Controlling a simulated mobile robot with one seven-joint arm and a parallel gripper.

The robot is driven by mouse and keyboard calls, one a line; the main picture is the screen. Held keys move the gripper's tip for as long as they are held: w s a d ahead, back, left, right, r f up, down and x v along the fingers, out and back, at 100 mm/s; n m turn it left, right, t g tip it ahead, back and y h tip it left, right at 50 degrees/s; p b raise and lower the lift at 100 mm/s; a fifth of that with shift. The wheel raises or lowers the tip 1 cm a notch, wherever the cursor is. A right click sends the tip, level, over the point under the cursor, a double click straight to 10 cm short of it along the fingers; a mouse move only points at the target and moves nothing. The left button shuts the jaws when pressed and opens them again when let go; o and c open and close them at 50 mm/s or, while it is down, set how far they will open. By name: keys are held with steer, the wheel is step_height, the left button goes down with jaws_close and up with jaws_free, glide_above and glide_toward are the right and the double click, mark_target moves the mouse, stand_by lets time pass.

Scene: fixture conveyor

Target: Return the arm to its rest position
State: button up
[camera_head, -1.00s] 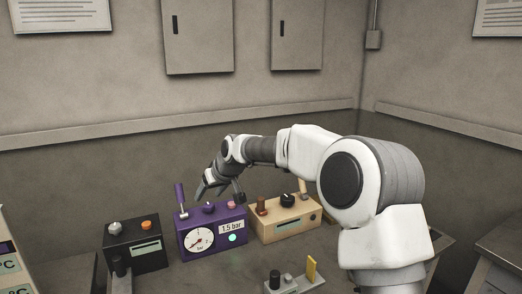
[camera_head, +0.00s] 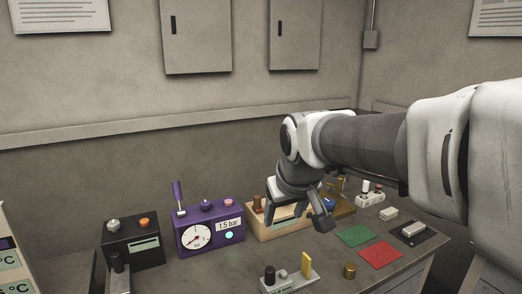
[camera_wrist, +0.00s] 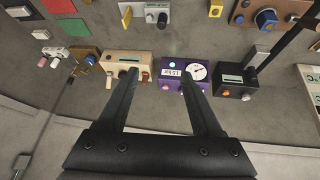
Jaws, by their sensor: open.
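My arm reaches in from the right of the head view, bent with its wrist folded down. My gripper (camera_head: 298,216) hangs open and empty above the bench, in front of the beige box (camera_head: 270,232), and hides part of it. In the wrist view my gripper (camera_wrist: 158,85) shows two dark fingers spread apart with nothing between them. The purple gauge box (camera_head: 208,236), with its lever up, a dial and a "1.5 bar" display, stands left of the gripper. It also shows in the wrist view (camera_wrist: 172,84).
A black box (camera_head: 134,250) stands at the left. A grey fixture with a yellow plate (camera_head: 306,264) and a brass cylinder (camera_head: 349,271) are at the front. Green (camera_head: 354,236) and red (camera_head: 380,254) pads lie at the right. Wall cabinets hang behind.

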steer(key=s+d+f+m, duration=0.2)
steer(key=s+d, duration=0.2)
steer(key=s, duration=0.5)
steer(key=s+d+f+m, duration=0.1)
steer(key=s+d+f, duration=0.2)
steer(key=s, duration=0.7)
steer(key=shift+d+m+g+h, duration=0.3)
steer(key=shift+d+m+h, duration=0.1)
steer(key=shift+d, duration=0.8)
